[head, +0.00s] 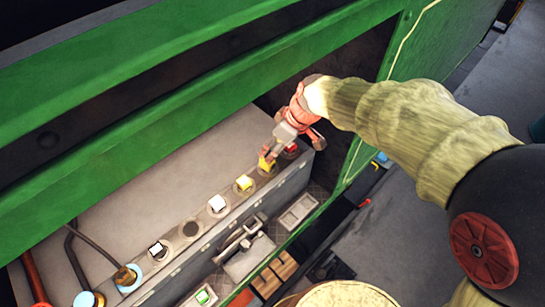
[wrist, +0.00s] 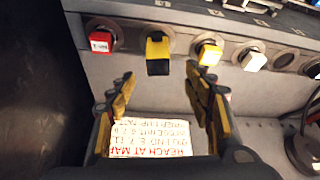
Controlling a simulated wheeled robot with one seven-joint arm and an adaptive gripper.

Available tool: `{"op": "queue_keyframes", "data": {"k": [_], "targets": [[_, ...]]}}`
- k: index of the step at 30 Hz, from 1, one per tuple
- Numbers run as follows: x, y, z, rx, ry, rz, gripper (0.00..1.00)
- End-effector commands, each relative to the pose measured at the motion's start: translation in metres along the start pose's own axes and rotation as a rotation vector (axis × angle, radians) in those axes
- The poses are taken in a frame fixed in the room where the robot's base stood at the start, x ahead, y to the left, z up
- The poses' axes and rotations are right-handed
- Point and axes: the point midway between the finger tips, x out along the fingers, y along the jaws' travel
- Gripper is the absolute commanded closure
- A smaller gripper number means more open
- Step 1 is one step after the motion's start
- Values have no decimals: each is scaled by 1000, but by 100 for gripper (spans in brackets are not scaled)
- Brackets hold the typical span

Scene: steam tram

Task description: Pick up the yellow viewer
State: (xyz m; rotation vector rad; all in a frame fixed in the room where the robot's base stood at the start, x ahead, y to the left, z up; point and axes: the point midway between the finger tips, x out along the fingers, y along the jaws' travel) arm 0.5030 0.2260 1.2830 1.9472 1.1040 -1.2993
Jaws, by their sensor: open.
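A yellow block with a dark lower end (wrist: 158,50), which looks like the yellow viewer, sits in a round socket on the grey ledge. In the head view a yellow piece (head: 265,163) shows at my fingertips, partly covered by them. My gripper (wrist: 160,76) is open and empty, its two yellow-padded fingers apart, with the yellow block ahead between their tips in the picture. I see no contact in the wrist view. In the head view my gripper (head: 269,153) points down at the ledge's far end. A second yellow block with a pale face (wrist: 209,53) sits to the right.
A red block (wrist: 101,41) sits close left of the yellow one. A white block (wrist: 254,60) and an empty socket (wrist: 285,61) lie farther right. A paper label with red and black writing (wrist: 150,138) shows below. A green beam (head: 130,140) runs above the ledge.

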Motion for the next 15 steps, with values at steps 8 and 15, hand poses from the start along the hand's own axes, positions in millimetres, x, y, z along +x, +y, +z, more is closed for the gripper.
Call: {"op": "queue_keyframes", "data": {"k": [8, 15], "targets": [[26, 0, 0, -8, -3, -2, 48], [57, 3, -1, -6, -5, -3, 48]]}}
